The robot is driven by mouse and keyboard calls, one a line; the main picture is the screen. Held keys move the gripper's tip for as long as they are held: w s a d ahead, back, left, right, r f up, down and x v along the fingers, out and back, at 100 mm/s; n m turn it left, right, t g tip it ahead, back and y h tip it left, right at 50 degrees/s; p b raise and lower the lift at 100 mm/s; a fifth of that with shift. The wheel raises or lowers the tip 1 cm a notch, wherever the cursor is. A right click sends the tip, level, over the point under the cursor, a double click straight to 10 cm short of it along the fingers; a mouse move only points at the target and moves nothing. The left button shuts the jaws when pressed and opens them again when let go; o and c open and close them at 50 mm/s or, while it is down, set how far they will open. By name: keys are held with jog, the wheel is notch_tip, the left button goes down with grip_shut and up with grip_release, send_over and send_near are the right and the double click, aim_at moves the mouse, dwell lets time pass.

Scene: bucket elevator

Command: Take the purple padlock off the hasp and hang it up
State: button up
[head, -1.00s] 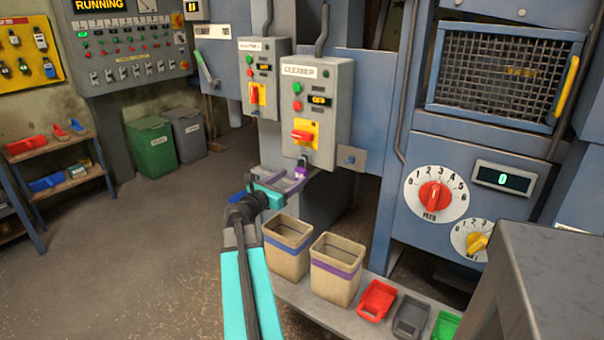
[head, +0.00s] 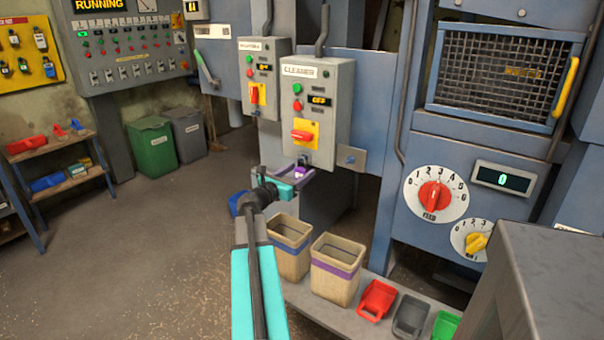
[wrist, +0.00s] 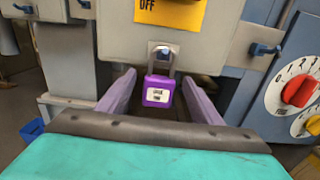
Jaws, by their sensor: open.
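The purple padlock (wrist: 158,92) hangs upright by its grey shackle from the hasp (wrist: 163,53) under the CLEANER switch box (head: 315,100). It carries a white label. My gripper (wrist: 160,100) is open, with one finger on each side of the padlock and a gap on both sides. In the head view my gripper (head: 296,172) is just below the box, and the padlock (head: 300,172) is small and partly hidden there. The yellow plate (head: 301,134) with the red rotary switch is above the hasp; its OFF marking shows in the wrist view.
A lockout board (head: 28,58) with several padlocks is on the far left wall. A second switch box (head: 262,78) is left of the CLEANER box. Two tan bins (head: 335,270) and small coloured trays (head: 377,299) stand below. A blue peg (wrist: 265,49) sticks out right of the hasp.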

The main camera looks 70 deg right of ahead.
dwell(0.3)
jog(key=c, duration=1.2)
jog(key=shift+r, duration=0.15)
jog(key=shift+r, duration=0.45)
jog(key=shift+a+r, duration=0.15)
jog(key=shift+a, duration=0.15)
jog(key=p+v, duration=0.2)
jog(key=v, duration=1.3)
jog(key=shift+w+a+r, duration=0.15)
jog(key=shift+w+r, duration=0.05)
